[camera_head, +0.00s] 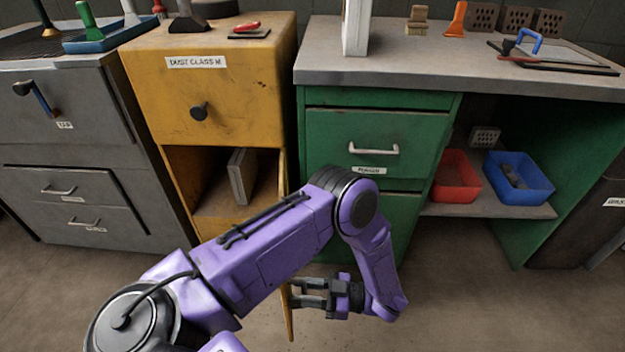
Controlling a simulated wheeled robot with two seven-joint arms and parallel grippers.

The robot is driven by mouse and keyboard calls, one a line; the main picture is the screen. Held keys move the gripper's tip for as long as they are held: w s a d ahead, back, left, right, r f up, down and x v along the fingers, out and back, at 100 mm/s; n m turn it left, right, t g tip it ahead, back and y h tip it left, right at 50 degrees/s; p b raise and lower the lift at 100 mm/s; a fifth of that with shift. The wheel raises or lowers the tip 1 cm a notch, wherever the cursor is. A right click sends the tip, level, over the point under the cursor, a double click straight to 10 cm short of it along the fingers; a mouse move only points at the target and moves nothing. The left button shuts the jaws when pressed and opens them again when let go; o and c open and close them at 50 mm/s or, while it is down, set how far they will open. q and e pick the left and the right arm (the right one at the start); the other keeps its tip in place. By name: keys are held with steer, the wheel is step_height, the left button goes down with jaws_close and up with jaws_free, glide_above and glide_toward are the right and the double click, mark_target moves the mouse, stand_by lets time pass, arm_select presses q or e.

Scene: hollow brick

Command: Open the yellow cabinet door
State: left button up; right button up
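The yellow cabinet (215,80) stands between grey drawers and a green bench, with a round dark knob on its upper drawer front. Its lower compartment is open, showing a shelf with a grey flat object (241,177). The yellow door (283,172) stands swung outward, seen nearly edge-on at the compartment's right side. My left arm crosses in front and hides much of it. My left gripper (296,293) is right of the door's lower part, fingers pointing left at it, with a gap between them. Whether the fingertips touch the door or its handle is unclear. My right gripper is out of view.
The green bench (380,70) stands close on the right, with a closed drawer and an open shelf holding a red bin (455,178) and a blue bin (520,177). Grey drawers (75,150) stand on the left. Floor is clear at lower right.

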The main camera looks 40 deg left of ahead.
arm_select(q)
steer(key=b+v, duration=0.1)
steer(key=v, duration=0.9)
steer(key=shift+d, duration=0.3)
steer(key=shift+w, duration=0.1)
